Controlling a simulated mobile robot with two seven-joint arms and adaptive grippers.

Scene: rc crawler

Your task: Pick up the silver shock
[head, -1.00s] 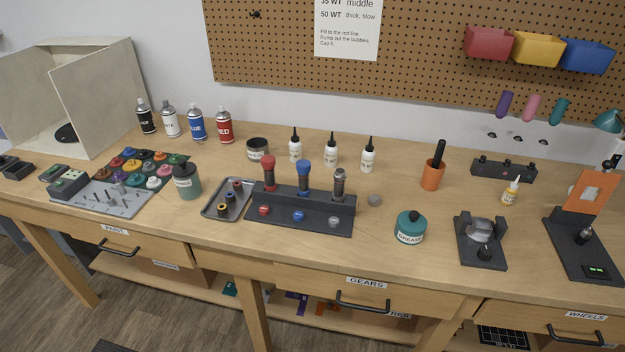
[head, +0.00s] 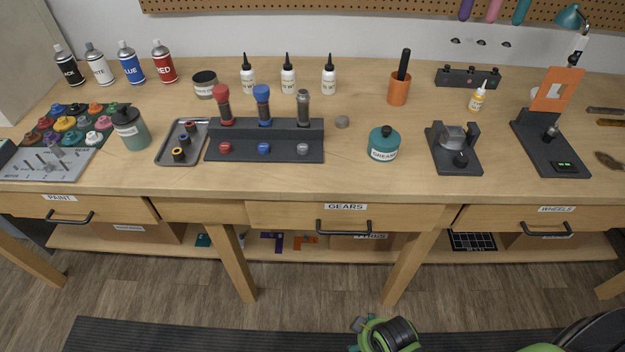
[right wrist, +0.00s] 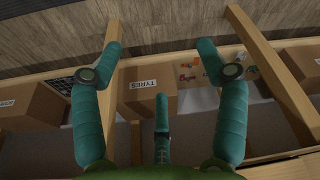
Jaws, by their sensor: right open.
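The silver shock (head: 303,106) stands upright at the right end of a dark rack (head: 222,151) on the bench in the head view. A red shock (head: 223,106) and a blue shock (head: 263,106) stand to its left in the same rack. My right gripper (right wrist: 160,62) shows in the right wrist view with its teal fingers spread and nothing between them. It is below the bench top, facing the lower shelf, well away from the silver shock. My left gripper is out of view.
White bottles (head: 288,80) stand behind the rack. A tray (head: 165,152) with small parts sits at its left. The bench front before the rack is clear.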

